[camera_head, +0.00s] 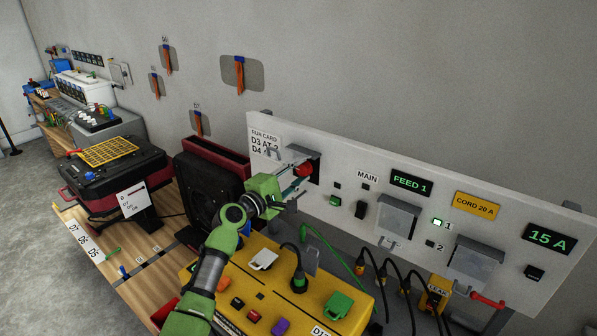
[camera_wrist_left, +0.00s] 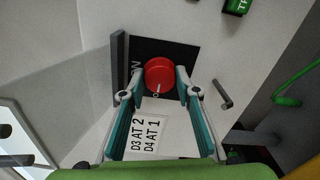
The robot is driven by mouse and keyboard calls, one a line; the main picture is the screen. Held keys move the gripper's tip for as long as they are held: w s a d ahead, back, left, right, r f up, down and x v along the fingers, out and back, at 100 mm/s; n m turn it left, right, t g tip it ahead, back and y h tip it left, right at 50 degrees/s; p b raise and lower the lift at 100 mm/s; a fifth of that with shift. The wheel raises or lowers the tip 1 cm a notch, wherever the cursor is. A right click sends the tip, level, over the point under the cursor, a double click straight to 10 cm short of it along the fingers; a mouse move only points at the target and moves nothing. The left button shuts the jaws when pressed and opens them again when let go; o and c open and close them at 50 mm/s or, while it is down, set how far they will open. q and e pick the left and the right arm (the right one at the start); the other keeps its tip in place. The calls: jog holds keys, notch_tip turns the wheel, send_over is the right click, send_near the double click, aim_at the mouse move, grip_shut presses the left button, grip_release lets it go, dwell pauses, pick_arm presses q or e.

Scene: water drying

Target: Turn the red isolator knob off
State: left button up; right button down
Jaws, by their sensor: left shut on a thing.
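The red isolator knob (camera_head: 303,170) sits at the left end of the upright white panel, on a dark plate. It also shows in the left wrist view (camera_wrist_left: 159,73), round, with a pale pointer line at its lower edge. My left gripper (camera_head: 299,172) reaches the panel from the front. In the left wrist view its two teal fingers (camera_wrist_left: 161,82) are shut on the knob, one on each side. The plate's lettering is partly hidden, so I cannot read the knob's setting. My right gripper is not in view.
A run card (camera_head: 265,141) is on the panel left of the knob. To the right are a MAIN switch (camera_head: 361,208), a FEED 1 display (camera_head: 411,182) and grey covers (camera_head: 397,217). A yellow control box (camera_head: 318,290) with cables stands below my left arm.

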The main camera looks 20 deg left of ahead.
pick_arm(q)
jog(key=o, duration=1.1)
jog(key=shift+s, duration=0.1)
jog(key=v, duration=1.1)
jog(key=shift+s+a, duration=0.15)
jog(key=shift+s, duration=0.25)
